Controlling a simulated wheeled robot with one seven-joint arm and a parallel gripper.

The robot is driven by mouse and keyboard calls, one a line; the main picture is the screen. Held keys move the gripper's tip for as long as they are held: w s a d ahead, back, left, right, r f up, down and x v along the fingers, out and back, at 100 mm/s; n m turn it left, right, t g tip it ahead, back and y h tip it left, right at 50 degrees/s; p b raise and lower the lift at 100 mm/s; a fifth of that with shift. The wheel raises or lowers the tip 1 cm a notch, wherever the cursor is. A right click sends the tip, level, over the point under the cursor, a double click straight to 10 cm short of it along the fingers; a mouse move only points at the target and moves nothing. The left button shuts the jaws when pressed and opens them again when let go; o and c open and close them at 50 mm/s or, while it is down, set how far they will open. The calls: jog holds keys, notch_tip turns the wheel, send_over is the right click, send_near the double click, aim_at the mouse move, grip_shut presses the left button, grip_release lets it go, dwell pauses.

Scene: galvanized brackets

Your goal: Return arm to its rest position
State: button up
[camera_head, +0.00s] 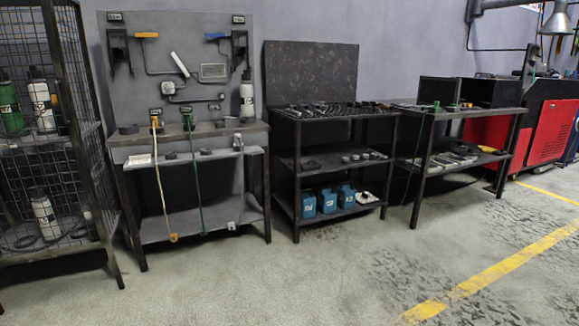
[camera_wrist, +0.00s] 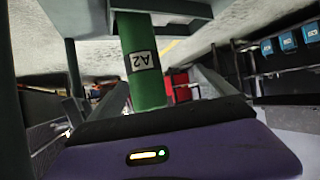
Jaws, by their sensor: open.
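My gripper (camera_wrist: 162,78) shows in the wrist view, with its purple housing across the bottom and dark fingers standing apart. It is open. A green cylinder (camera_wrist: 147,88) with a white "A2" label comes down from the top into the space between the fingers. I cannot tell what it is or how far it is from the fingers. The rest of the wrist view is tilted and shows floor and shelving. My arm and gripper are not visible in the head view.
A wire cage (camera_head: 60,150) with bottles stands at the left. A tool bench (camera_head: 190,140), a dark shelf unit (camera_head: 335,160) with blue jugs (camera_head: 327,201), and a table (camera_head: 463,114) line the wall. Red cabinets (camera_head: 553,130) stand at the right. The floor (camera_head: 330,275) in front is clear, with yellow lines.

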notch_tip(320, 180, up, 8)
jog(key=s+a+m+t+h, duration=0.1)
jog(key=a+h, duration=0.1)
jog(key=h, duration=0.1)
jog(key=s+a+r+n+t+y, duration=0.1)
jog(key=s+a+r+t, duration=0.15)
jog(key=a, duration=0.65)
jog(key=s+a+r+n+t+y, duration=0.15)
jog(key=s+a, duration=0.25)
jog(key=a, duration=0.4)
jog(key=s+a+r+n+t+y, duration=0.15)
jog(key=s+a, duration=0.25)
jog(key=a, duration=0.5)
jog(key=s+a+r+n+g+y, duration=0.1)
jog(key=s+a+r+n+y, duration=0.15)
jog(key=s+a, duration=0.4)
jog(key=s+a+r+n+g+y, duration=0.1)
jog(key=s+a+n+y, duration=0.1)
jog(key=s+a+y, duration=0.35)
notch_tip(320, 180, up, 29)
jog(key=a+h+p, duration=0.1)
jog(key=p, duration=2.7)
jog(key=shift+s+a+f+h, duration=0.2)
jog(key=shift+s+a+h, duration=0.05)
jog(key=shift+h, duration=0.15)
jog(key=shift+f, duration=0.1)
